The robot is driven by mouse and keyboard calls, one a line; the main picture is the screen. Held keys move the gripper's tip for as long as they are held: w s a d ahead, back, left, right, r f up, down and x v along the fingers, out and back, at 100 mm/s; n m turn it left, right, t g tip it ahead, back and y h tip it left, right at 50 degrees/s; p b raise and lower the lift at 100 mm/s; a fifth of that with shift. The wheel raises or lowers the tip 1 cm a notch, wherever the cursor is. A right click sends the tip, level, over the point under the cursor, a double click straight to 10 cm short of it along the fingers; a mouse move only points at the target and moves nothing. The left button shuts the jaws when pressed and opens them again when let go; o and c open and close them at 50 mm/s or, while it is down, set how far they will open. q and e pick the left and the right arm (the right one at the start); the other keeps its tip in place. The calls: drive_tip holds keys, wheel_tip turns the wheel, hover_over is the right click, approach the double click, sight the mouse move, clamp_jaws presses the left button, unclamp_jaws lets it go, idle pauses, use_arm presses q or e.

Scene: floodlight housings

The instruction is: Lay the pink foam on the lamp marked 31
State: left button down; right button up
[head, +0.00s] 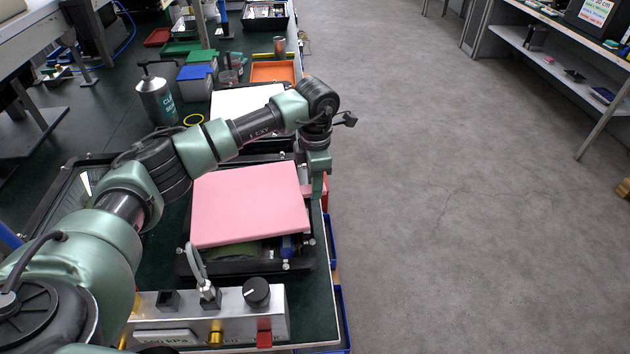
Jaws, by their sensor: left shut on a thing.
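The pink foam (248,205) is a flat slab, slightly tilted in the picture. My left gripper (312,188) is shut on the foam at its right edge. The foam is over a black lamp housing (212,268) and covers most of it. The housing's front rim shows, with a green part and a blue part visible under the foam's front edge. I cannot tell whether the foam touches the housing. No number 31 is readable. My right gripper is not in view.
A control box (185,308) with a black knob stands in front of the housing. Open floor (440,200) lies right of the bench.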

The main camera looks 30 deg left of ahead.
use_arm(q)
drive_tip(key=shift+f, duration=0.1)
drive_tip(key=c, duration=1)
unclamp_jaws()
